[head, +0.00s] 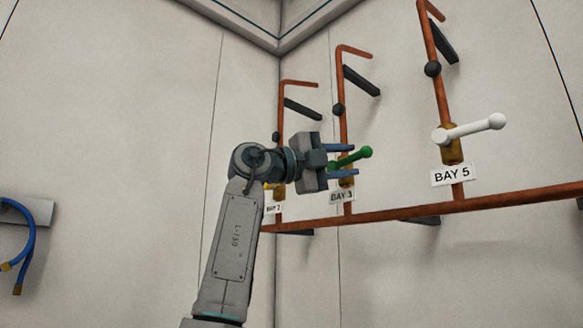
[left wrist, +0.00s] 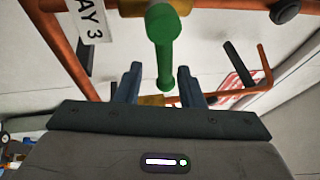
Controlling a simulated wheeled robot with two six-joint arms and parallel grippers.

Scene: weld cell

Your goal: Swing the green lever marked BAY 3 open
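The green lever (head: 352,158) sits on a vertical copper pipe above a label reading BAY 3 (head: 342,196). It points to the right and slightly up in the head view. My left gripper (head: 348,161) is at the lever with its two blue fingers apart. In the left wrist view the green lever (left wrist: 162,50) comes down from its brass valve, its knobbed end near the space between the open fingertips (left wrist: 160,80). I see no clear contact. The BAY 3 label (left wrist: 92,22) also shows there. My right gripper is not in view.
A white lever (head: 470,129) labelled BAY 5 (head: 453,175) is to the right. A yellow lever (head: 272,186) labelled BAY 2 is to the left, partly behind my arm. A horizontal copper pipe (head: 400,214) runs below. Blue hoses (head: 27,245) hang at the far left.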

